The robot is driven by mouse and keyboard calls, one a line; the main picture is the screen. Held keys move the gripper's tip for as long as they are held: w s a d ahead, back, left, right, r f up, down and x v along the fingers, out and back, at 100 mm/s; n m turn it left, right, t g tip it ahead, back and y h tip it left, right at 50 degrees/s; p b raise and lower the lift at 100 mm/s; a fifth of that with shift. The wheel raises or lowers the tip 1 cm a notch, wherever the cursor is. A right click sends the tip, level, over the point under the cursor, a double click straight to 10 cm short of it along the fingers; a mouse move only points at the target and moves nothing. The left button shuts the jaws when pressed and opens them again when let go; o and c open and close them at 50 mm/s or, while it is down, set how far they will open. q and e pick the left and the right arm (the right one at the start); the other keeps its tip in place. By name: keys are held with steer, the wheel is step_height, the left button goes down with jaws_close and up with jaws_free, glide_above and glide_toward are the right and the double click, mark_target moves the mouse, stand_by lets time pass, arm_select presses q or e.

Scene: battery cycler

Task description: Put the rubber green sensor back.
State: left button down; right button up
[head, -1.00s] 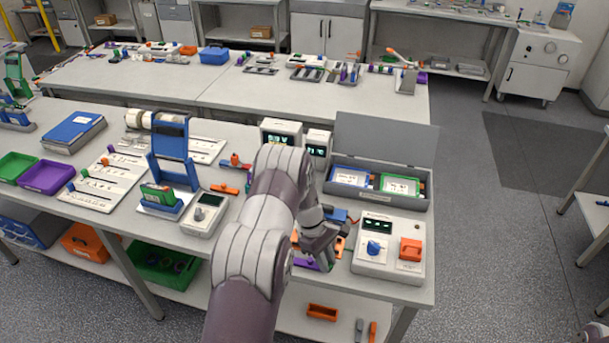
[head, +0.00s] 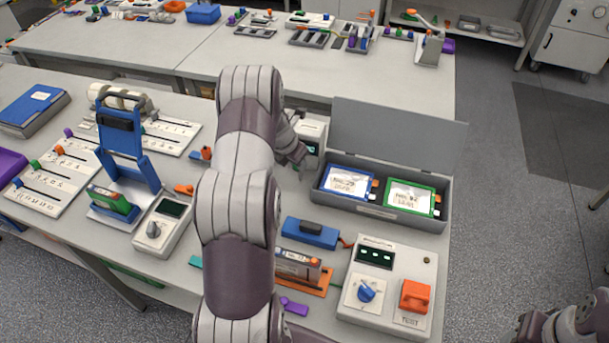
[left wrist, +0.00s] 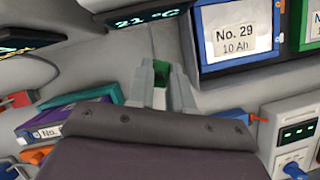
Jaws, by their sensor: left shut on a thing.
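My left gripper (head: 297,160) is at the near edge of the boxy display units, left of the grey case. In the left wrist view its fingers (left wrist: 162,88) are shut on a small green piece (left wrist: 162,72), which looks like the rubber green sensor. Only its top shows between the fingertips. The gripper is over the bare table, below a unit (left wrist: 145,14) reading 21 °C. In the head view my arm hides much of the display units (head: 313,128). My right gripper's fingers do not show.
The open grey case (head: 380,215) holds a blue-framed cell (head: 347,181) and a green-framed cell (head: 409,196). A tester (head: 388,290) with a blue knob stands in front. A cell in an orange holder (head: 318,282) and a blue clip-like block (head: 310,233) lie nearby.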

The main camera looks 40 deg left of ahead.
arm_select(q)
glide_above(299, 187)
steer(key=s, duration=0.2)
step_height(299, 187, down, 4)
steer(key=shift+w+f, duration=0.15)
steer(key=shift+f, duration=0.05)
steer(key=x, duration=0.3)
steer(key=shift+s+a+f, duration=0.15)
steer(key=shift+s+f, duration=0.05)
steer(key=shift+w+f, duration=0.15)
steer(key=shift+f, duration=0.1)
steer(key=shift+s+r, duration=0.15)
steer(key=shift+s, duration=0.05)
steer(key=c, duration=1)
jaws_free()
steer(key=shift+f, duration=0.2)
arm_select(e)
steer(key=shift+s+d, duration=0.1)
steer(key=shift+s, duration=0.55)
arm_select(q)
steer(key=shift+r, duration=0.1)
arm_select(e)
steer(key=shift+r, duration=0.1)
